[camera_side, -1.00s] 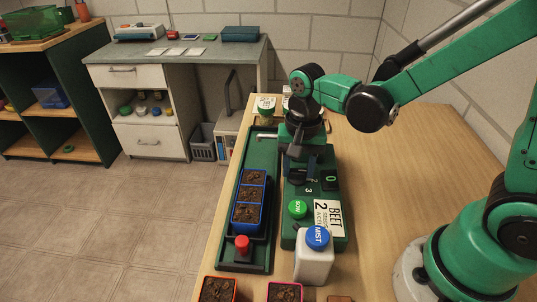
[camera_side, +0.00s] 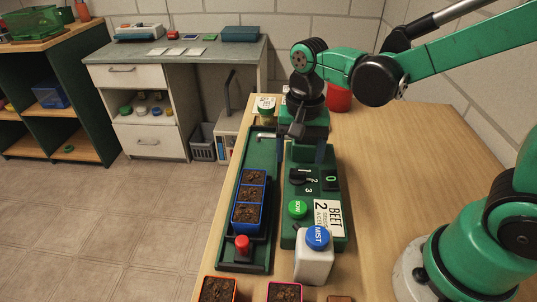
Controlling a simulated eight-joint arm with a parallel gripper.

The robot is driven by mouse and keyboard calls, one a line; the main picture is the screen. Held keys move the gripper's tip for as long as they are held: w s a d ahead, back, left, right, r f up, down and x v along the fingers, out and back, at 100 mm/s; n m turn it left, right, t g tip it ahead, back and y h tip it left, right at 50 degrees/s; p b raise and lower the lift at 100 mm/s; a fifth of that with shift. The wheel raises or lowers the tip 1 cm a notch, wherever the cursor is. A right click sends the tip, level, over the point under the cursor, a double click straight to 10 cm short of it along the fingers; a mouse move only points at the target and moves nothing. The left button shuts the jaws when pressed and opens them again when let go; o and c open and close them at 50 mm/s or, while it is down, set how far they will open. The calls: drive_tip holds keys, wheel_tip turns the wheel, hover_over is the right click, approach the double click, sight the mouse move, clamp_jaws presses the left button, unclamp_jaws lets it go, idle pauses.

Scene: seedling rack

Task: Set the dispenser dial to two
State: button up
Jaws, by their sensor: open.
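The green dispenser (camera_side: 291,232) stands on the wooden bench. Its black dial (camera_side: 299,176) is on the top toward the far end, with small white numbers on its right side. I cannot tell for sure which number the dial points to. A black tile showing 0 (camera_side: 331,179) sits to its right. A card reading BEET and 2 (camera_side: 329,216) lies nearer, beside a green SOW button (camera_side: 298,209). My gripper (camera_side: 306,155) is open and empty, fingers pointing down, above the dispenser's far end, apart from the dial as far as I can see.
A blue tray of soil cells (camera_side: 233,214) sits in the green rack (camera_side: 258,257) on the left, with a red knob (camera_side: 242,243) near it. A white MIST bottle (camera_side: 313,265) stands in front. A red container (camera_side: 338,98) is behind. The bench's right side is clear.

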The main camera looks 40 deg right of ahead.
drive_tip(key=shift+r, duration=1)
drive_tip(key=shift+s+d+r, duration=0.1)
drive_tip(key=shift+s+r, duration=0.05)
drive_tip(key=shift+r, duration=0.05)
drive_tip(key=d+r+n+t, duration=0.1)
drive_tip(key=n+t, duration=0.1)
drive_tip(key=n, duration=0.1)
drive_tip(key=s+r+n+t, duration=0.1)
drive_tip(key=n+t, duration=0.1)
drive_tip(key=n, duration=0.1)
drive_tip(key=s+d+r+n+t, duration=0.1)
drive_tip(key=n+t, duration=0.2)
drive_tip(key=shift+s+d, duration=0.25)
drive_tip(key=shift+d, duration=0.1)
